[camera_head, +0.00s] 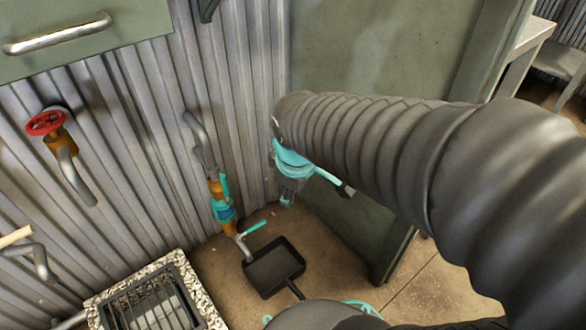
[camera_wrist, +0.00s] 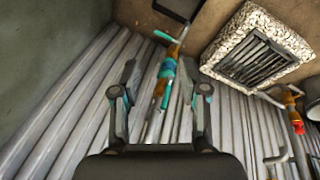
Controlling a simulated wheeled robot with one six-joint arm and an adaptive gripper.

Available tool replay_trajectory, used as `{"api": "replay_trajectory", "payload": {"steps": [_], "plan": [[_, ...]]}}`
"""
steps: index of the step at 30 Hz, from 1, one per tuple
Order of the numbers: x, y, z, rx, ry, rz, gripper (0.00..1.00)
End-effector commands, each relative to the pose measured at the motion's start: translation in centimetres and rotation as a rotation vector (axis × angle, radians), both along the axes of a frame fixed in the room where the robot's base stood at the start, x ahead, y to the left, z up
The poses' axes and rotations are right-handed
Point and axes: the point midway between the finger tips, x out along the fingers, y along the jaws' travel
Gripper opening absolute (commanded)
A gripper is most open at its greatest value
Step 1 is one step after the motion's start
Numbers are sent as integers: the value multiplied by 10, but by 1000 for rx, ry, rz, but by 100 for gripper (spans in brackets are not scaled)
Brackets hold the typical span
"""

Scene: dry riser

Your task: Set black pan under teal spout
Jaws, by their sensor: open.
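The black pan (camera_head: 274,268) is a square, shallow pan lying flat on the brown floor. Its handle points toward the bottom of the head view. The pipe with the teal spout (camera_head: 225,205) runs down the corrugated wall, with brass and teal fittings and a teal lever. Its bent metal end comes down by the pan's left edge; I cannot tell whether it is over the rim. My gripper (camera_wrist: 165,80) is open and empty in the wrist view, its fingers seen either side of the teal spout (camera_wrist: 167,68). The pan (camera_wrist: 178,8) is cut off at the top there.
A drain grate (camera_head: 155,305) with a pebbled rim lies left of the pan. A red-wheeled valve (camera_head: 47,121) with a bent pipe is on the wall at left. A green panel (camera_head: 370,55) stands behind my arm. Bare floor lies right of the pan.

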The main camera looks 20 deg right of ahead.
Motion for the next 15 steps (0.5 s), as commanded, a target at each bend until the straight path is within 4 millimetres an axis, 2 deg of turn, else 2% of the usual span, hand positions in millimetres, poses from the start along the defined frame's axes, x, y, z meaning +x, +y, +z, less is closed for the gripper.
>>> {"api": "replay_trajectory", "payload": {"steps": [1, 6, 10, 15], "plan": [[-10, -1, 12, 35, -38, -88, 44], [-41, -2, 38, 177, -136, -391, 44], [-59, -1, 50, 268, -185, -557, 44], [-71, 0, 56, 331, -212, -667, 44]]}}
